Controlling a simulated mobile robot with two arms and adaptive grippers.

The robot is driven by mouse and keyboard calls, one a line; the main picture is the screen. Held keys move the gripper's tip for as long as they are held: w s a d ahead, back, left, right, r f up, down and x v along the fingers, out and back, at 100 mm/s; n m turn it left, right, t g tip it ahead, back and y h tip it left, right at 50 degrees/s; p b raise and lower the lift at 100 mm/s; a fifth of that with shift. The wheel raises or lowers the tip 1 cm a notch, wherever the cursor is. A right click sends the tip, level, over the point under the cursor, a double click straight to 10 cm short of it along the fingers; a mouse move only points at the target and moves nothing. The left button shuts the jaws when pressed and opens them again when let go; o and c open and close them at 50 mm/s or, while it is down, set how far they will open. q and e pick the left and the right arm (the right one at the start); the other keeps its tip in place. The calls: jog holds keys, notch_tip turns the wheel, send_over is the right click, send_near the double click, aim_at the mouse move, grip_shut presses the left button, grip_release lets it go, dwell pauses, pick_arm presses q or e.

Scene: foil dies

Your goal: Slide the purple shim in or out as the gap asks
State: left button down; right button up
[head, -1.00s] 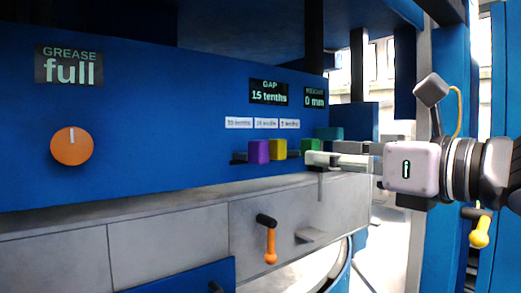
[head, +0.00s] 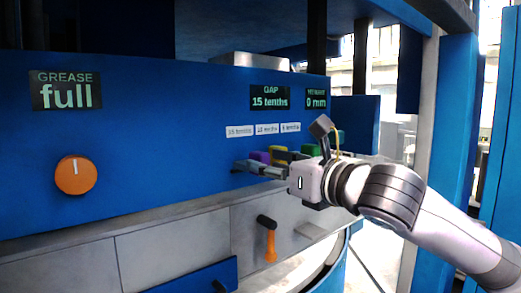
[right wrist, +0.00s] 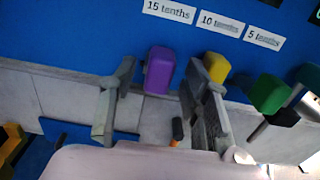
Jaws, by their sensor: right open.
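The purple shim (head: 260,156) sits at the left of a row on the blue press face. In the right wrist view the purple shim (right wrist: 159,70) shows between the spread fingers of my right gripper (right wrist: 160,80). The right gripper (head: 259,167) is open and empty in front of the row. Its fingers partly hide the shims in the head view; I cannot tell whether they touch the purple one. The gap display (head: 270,97) reads 15 tenths. The "15 tenths" label (right wrist: 168,10) is above the purple shim. My left gripper is not in view.
A yellow shim (right wrist: 216,67) is close beside the right-hand finger, and a green one (right wrist: 268,93) is farther right. An orange knob (head: 75,175) is at the left, under a "full" grease display (head: 66,91). An orange-handled lever (head: 270,243) hangs below the ledge.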

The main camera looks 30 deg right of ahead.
jog(key=shift+w+a+p, duration=0.15)
jog(key=shift+w+p, duration=0.25)
jog(key=shift+w, duration=1.2)
jog(key=shift+c, duration=0.3)
grip_shut()
